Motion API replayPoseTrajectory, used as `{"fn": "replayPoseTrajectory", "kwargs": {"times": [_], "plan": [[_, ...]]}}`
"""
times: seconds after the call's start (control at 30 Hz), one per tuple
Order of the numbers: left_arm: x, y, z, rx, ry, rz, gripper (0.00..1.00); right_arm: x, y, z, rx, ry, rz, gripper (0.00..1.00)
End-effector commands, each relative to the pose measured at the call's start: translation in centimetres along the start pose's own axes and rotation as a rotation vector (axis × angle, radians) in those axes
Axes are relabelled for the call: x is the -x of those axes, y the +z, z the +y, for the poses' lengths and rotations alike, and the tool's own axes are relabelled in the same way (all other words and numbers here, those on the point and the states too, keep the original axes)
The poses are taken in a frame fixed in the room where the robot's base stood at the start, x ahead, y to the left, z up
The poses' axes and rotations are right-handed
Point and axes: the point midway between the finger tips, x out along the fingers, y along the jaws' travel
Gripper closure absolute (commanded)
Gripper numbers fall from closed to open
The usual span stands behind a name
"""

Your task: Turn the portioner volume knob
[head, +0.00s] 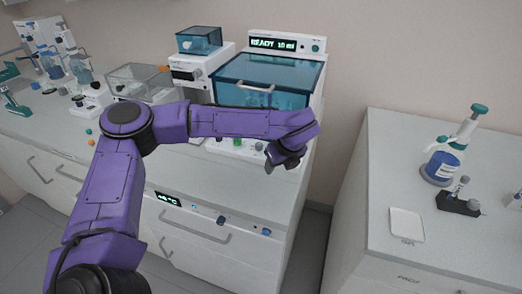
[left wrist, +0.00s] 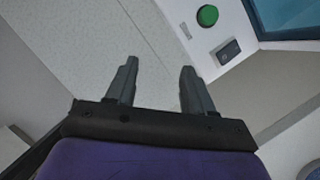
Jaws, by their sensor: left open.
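The portioner (head: 313,84) stands at the back of the left bench, a white machine with a blue-green see-through lid (head: 262,70). Its display (head: 274,44) reads "READY 10 ml". A small dark knob (head: 315,48) sits right of the display; I cannot tell for sure that it is the volume knob. My left gripper (head: 283,163) hangs in front of the machine, above the bench front, pointing down. In the left wrist view the gripper (left wrist: 159,68) is open and empty, with a green button (left wrist: 207,15) and a dark switch (left wrist: 228,50) beyond it, apart from the fingers. My right gripper is not in view.
A balance-like device (head: 188,72) and a clear box (head: 140,82) stand left of the portioner, partly behind my left arm. A right bench (head: 460,245) holds a blue bottle dispenser (head: 443,165) and a white pad (head: 406,225). A gap separates the benches.

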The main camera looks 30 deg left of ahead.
Motion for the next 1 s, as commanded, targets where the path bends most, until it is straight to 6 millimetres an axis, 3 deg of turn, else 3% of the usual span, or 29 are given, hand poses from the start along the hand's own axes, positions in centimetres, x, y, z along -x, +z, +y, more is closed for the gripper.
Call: {"fn": "replayPoseTrajectory", "kwargs": {"times": [0.17,0.4,0.6,1.0], "plan": [[-0.5,2.1,0.0,0.006,0.001,0.002,0.48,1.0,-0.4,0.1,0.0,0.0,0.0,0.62],[-2.8,7.8,0.1,0.006,0.003,0.002,0.48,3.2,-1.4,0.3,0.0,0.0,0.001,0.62],[-4.4,11.2,0.1,0.003,0.002,0.001,0.48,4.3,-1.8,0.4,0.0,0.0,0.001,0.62],[-5.9,11.1,0.0,0.001,-0.001,-0.001,0.48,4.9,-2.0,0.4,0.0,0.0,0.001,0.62]]}}
